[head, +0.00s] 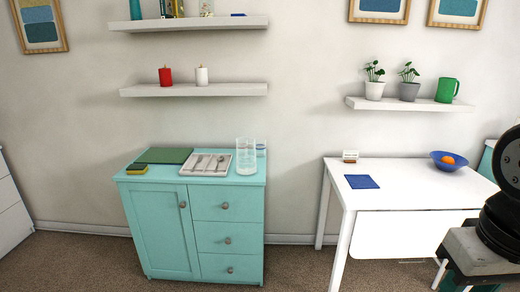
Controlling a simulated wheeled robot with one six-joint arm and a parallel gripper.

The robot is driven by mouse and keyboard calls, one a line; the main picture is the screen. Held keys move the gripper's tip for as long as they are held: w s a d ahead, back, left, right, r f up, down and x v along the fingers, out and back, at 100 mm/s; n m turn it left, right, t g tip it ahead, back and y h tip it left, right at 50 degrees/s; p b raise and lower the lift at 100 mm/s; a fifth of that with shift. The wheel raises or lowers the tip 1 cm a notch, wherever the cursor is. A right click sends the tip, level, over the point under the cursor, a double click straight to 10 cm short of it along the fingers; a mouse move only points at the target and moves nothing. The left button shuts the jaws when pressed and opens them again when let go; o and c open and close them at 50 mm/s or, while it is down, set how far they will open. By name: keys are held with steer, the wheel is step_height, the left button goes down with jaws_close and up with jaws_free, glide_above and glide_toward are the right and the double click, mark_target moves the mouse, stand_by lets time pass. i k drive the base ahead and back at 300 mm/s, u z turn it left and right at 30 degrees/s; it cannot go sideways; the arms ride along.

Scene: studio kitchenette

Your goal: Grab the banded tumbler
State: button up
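A small clear tumbler with a bluish band (261,150) stands on the top of the turquoise cabinet (194,225), near its back right corner. A taller clear glass vessel (246,158) stands just left of it and nearer to me, and may cover part of its left side. My gripper is not in view. Only dark and grey parts of my arm show at the right edge, far from the tumbler.
A cutlery tray (206,173), a green mat (164,155) and a sponge (137,169) share the cabinet top. A shelf with red (165,77) and white candles hangs above. A white table (410,177) stands right, with a blue bowl (450,166). Carpet is clear in between.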

mark_target(261, 143)
steer(key=u, duration=0.55)
steer(key=i, duration=0.6)
steer(key=u, duration=1.1)
steer(key=i, duration=1.6)
steer(key=z, duration=0.8)
steer(key=i, duration=0.95)
steer(key=z, duration=0.9)
